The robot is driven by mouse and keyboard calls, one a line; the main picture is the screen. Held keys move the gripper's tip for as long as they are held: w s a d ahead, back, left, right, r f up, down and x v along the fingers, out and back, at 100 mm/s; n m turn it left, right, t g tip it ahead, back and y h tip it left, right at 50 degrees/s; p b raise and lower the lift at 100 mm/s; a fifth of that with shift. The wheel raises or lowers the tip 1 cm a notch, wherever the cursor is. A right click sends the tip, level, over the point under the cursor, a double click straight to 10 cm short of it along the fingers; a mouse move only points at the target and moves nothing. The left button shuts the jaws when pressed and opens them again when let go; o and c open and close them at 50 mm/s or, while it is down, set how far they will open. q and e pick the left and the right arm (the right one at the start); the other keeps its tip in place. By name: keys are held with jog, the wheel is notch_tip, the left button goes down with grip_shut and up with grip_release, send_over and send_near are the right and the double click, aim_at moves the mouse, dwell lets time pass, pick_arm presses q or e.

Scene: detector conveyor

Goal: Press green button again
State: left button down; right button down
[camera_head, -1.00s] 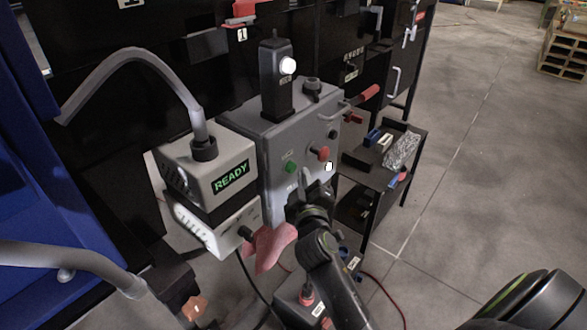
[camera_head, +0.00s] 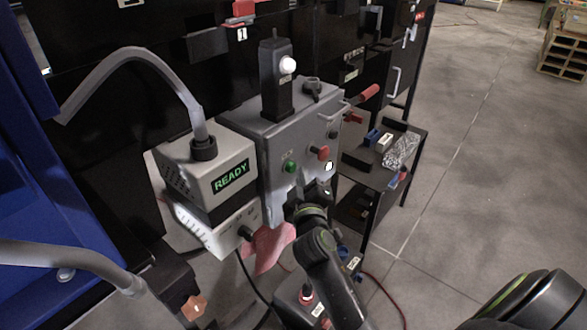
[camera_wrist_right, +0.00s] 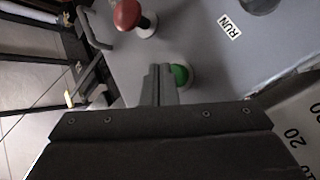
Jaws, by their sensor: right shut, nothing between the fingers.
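The green button (camera_head: 290,166) is on the front of the grey control box (camera_head: 277,205). In the right wrist view the green button (camera_wrist_right: 180,74) shows right beside my fingertips, partly hidden by them. My right gripper (camera_head: 299,186) is shut and empty, just below the button in the head view. Its closed fingers (camera_wrist_right: 160,82) point at the panel; I cannot tell whether they touch it. My left gripper does not show.
A red knob (camera_head: 319,153) sits right of the green button, and also shows in the wrist view (camera_wrist_right: 128,14). A grey unit with a READY display (camera_head: 231,177) stands to the left. A red-handled lever (camera_head: 368,92) sticks out at upper right.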

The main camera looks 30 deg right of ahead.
jog(key=shift+w, duration=0.2)
jog(key=shift+w+a, duration=0.25)
jog(key=shift+w, duration=0.2)
dwell(0.7)
dwell(0.3)
jog(key=shift+s+d, duration=0.35)
jog(key=shift+s, duration=0.5)
jog(key=shift+s+d+p, duration=0.15)
jog(key=shift+s+d, duration=0.15)
jog(key=shift+s, duration=0.45)
jog(key=shift+s+d+p, duration=0.2)
jog(key=shift+s+d, duration=0.15)
jog(key=shift+s, duration=0.45)
jog(key=shift+s+d+p, duration=0.15)
jog(key=shift+s+d, duration=0.15)
jog(key=shift+s, duration=0.45)
